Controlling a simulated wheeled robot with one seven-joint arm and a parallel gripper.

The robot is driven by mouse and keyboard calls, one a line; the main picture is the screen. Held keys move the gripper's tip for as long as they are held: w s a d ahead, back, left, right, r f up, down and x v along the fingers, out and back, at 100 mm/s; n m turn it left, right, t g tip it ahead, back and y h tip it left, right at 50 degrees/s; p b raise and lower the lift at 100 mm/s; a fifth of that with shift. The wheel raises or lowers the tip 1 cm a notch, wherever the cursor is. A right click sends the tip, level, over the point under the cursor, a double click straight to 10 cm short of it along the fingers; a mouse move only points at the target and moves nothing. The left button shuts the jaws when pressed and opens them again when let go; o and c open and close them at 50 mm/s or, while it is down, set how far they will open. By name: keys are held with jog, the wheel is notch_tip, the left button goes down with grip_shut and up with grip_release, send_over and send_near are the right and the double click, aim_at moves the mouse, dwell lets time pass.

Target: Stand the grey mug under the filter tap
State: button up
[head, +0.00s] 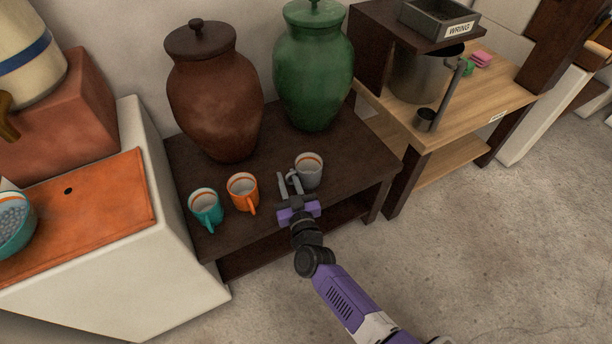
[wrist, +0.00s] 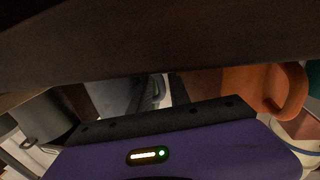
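The grey mug (head: 311,172) stands upright near the front edge of the dark low table, with an orange band inside its rim. My gripper (head: 289,178) is just left of it, at its handle side. Its two grey fingers look parted, and I cannot tell whether the handle lies between them. In the wrist view the grey mug (wrist: 122,97) is shaded and partly hidden behind dark shapes. At far left, a cream vessel (head: 30,65) with a blue band has a brass-coloured tap (head: 8,120), cut by the picture edge.
An orange mug (head: 243,192) and a teal mug (head: 206,208) stand left of my gripper. A brown jar (head: 213,95) and green jar (head: 314,70) stand behind. An orange counter top (head: 110,195) lies below the tap, with a teal bowl (head: 12,232) at its left edge.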

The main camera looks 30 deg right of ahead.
grip_shut()
dwell(1.4)
